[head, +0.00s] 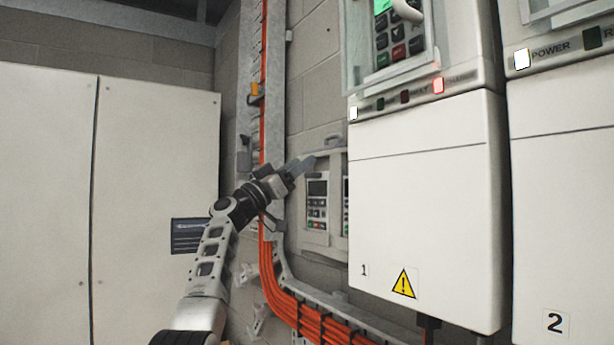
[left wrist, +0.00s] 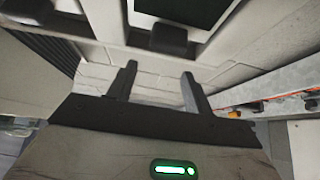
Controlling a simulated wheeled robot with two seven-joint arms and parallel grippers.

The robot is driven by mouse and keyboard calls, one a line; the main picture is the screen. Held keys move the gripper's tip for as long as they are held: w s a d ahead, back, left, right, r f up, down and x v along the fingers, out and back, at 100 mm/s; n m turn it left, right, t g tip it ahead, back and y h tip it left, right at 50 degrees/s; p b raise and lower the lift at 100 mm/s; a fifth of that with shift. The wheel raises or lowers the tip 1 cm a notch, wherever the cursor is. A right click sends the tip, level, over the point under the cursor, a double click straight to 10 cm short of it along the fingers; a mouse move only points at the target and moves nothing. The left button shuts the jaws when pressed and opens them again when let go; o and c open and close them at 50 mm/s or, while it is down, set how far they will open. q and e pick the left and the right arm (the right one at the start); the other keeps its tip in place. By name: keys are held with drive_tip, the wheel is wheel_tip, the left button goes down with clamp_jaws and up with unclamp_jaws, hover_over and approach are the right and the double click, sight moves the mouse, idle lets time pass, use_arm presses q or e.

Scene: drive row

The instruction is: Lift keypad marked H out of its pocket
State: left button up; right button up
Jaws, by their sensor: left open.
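A wall holder (head: 317,239) carries a grey keypad (head: 317,203) with a dark screen and small buttons. A second keypad (head: 346,205) beside it is mostly hidden behind drive 1. I cannot read a letter H on either. My left gripper (head: 303,164) is at the holder's upper left, by the top of the first keypad. Its two fingers stand apart in the left wrist view (left wrist: 160,85) with nothing visible between them. A dark screen (left wrist: 186,10) and a dark tab (left wrist: 169,38) show above the fingers there. My right gripper is out of view.
Drive 1 (head: 425,220) juts out right of the holder, with a lit keypad (head: 398,35) in its top. Drive 2 (head: 560,210) stands further right. Orange cables (head: 268,270) run down and under the holder. White cabinets (head: 155,150) stand at left.

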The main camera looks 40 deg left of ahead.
sight(308, 176)
use_arm(q)
drive_tip(key=shift+w+d+r+p, duration=0.15)
drive_tip(key=shift+w+p, duration=0.2)
drive_tip(key=shift+w, duration=0.1)
drive_tip(key=shift+w+d+r+p, duration=0.1)
drive_tip(key=shift+w+p, duration=0.2)
drive_tip(key=shift+w, duration=0.15)
wheel_tip(308, 176, down, 2)
drive_tip(key=shift+w+f+b, duration=0.15)
drive_tip(key=shift+f+b, duration=0.05)
drive_tip(key=shift+b, duration=0.75)
drive_tip(key=shift+f, duration=0.35)
drive_tip(key=shift+w+d+f+b, duration=0.1)
drive_tip(key=shift+w+f+b, duration=0.1)
drive_tip(key=shift+f+b, duration=0.25)
drive_tip(key=shift+f, duration=0.1)
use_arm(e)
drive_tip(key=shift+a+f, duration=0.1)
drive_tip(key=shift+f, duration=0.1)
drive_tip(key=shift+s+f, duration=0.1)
use_arm(q)
drive_tip(key=shift+w+f, duration=0.1)
drive_tip(key=c, duration=0.8)
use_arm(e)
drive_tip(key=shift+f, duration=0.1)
